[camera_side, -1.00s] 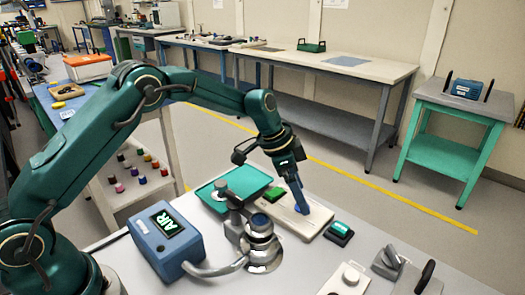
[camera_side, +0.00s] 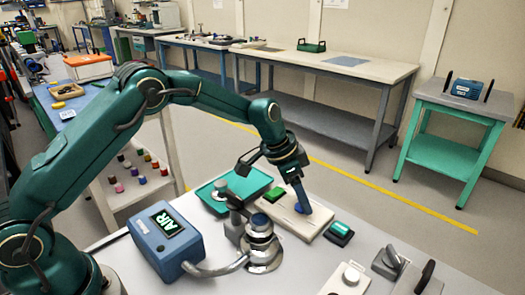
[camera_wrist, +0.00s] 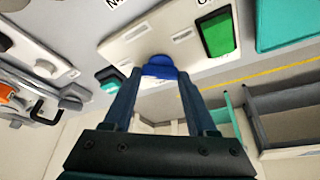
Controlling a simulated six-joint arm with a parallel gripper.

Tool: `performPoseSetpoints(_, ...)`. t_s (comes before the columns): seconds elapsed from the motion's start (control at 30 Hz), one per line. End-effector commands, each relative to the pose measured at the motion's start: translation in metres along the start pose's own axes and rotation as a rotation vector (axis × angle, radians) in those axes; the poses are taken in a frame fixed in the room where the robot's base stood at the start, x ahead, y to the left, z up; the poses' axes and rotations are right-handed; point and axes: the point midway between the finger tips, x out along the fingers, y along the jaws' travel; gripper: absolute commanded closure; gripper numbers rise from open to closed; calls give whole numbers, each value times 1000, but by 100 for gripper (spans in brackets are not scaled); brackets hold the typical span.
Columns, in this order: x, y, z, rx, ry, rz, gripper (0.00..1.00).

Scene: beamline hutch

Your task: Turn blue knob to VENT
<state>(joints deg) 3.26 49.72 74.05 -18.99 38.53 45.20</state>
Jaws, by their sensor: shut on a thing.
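The blue knob (camera_wrist: 160,66) sits on a pale panel (camera_wrist: 120,47) on the bench. In the wrist view it lies between the tips of my gripper (camera_wrist: 158,78), which is shut on it. In the side view my gripper (camera_side: 303,206) points down and to the right onto the panel, and the blue knob (camera_side: 299,209) shows only in part beside the fingers. The panel also carries a green rectangular display or button (camera_wrist: 217,35). Lettering on the panel is cut off or too small to read, so I cannot tell the knob's setting.
A blue box reading AIR (camera_side: 167,237) and a silver stacked fitting (camera_side: 261,245) with a hose stand left of the panel. A teal tray (camera_side: 219,191) lies behind. A small green-topped box (camera_side: 340,233) is close on the right. White and grey fixtures stand at the front right.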

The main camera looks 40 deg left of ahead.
Motion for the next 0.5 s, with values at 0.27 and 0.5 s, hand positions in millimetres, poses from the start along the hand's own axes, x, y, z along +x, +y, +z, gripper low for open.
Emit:
performPoseSetpoints(0.27, 0, 0, 0, -100, 2, -42, 98)
performPoseSetpoints(0.5, 0, 0, 0, -103, 2, -43, 98)
